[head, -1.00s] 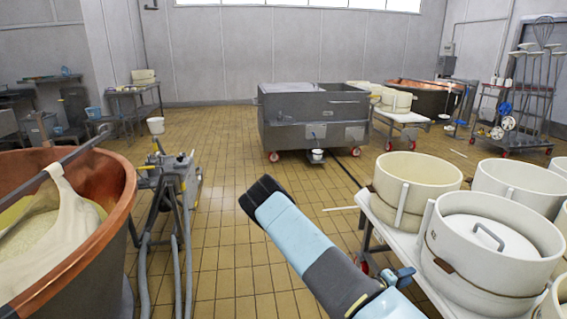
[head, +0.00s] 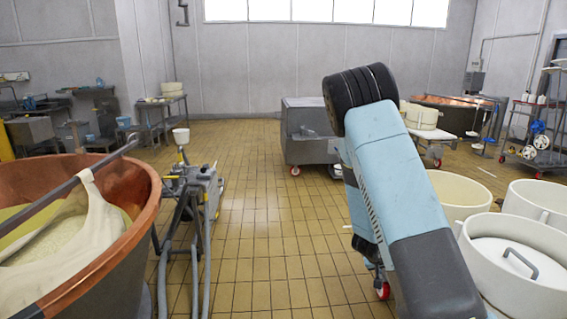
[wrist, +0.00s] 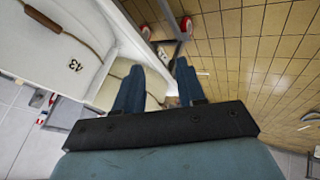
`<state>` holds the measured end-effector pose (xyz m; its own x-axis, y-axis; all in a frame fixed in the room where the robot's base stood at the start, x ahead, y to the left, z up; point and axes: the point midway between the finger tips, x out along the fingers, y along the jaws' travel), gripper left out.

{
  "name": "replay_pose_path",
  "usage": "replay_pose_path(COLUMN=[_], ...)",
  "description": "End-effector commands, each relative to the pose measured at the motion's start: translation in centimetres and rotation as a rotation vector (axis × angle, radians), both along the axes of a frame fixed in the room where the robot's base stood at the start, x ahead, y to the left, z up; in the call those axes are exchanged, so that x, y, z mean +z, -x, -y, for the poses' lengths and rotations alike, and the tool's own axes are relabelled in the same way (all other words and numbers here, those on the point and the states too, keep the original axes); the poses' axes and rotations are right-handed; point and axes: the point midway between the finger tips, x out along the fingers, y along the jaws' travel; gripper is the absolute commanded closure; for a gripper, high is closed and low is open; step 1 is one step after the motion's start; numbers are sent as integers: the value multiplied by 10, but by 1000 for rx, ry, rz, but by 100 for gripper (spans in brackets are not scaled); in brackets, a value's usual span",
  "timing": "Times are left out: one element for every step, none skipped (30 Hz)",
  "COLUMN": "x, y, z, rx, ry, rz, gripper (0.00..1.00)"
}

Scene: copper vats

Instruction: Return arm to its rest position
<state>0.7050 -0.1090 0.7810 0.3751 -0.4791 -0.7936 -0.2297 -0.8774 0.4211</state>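My arm (head: 400,190) rises in the right half of the head view, with light blue links and a black ribbed joint at the top. It covers part of the grey wheeled tank behind it. My gripper's fingers do not show in the head view. In the wrist view my gripper (wrist: 158,64) has two blue fingers with a clear gap between them. I see nothing held in the gap. The view beyond the fingers is tilted, with white moulds on the left and tiled floor on the right.
A copper vat (head: 135,205) with cloth over it stands at left, a stand with hoses (head: 192,190) beside it. White round moulds (head: 505,260) crowd the lower right. A grey tank (head: 308,150) stands at the back. The tiled floor (head: 265,210) in the middle is clear.

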Motion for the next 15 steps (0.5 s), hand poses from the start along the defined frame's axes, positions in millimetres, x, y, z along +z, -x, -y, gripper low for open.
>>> replay_pose_path(x=[14, 20, 30, 37, 44, 53, 61, 69, 79, 86, 94, 105, 113, 121, 131], y=[-2, -3, -4, -4, -4, -4, -3, -3, -2, -1, 0, 2, 4, 6, 9], z=[-8, -13, -19, -24, -28, -34, -39, -43, -49, -53, -57, -62, -66, -69, -74], rx=[4, 8, 14, 17, 22, 28, 34, 39, 46, 51, 57, 66, 72, 80, 88], ry=[-45, -71, -104, -130, -153, -184, -208, -230, -258, -280, -301, -327, -346, -364, -389], rz=[17, 23, 31, 36, 41, 48, 52, 58, 62, 66, 71, 74, 79, 81, 83], gripper=[61, 61, 61, 61, 61, 61, 61, 61, 61, 61, 61, 61, 61, 61, 61])
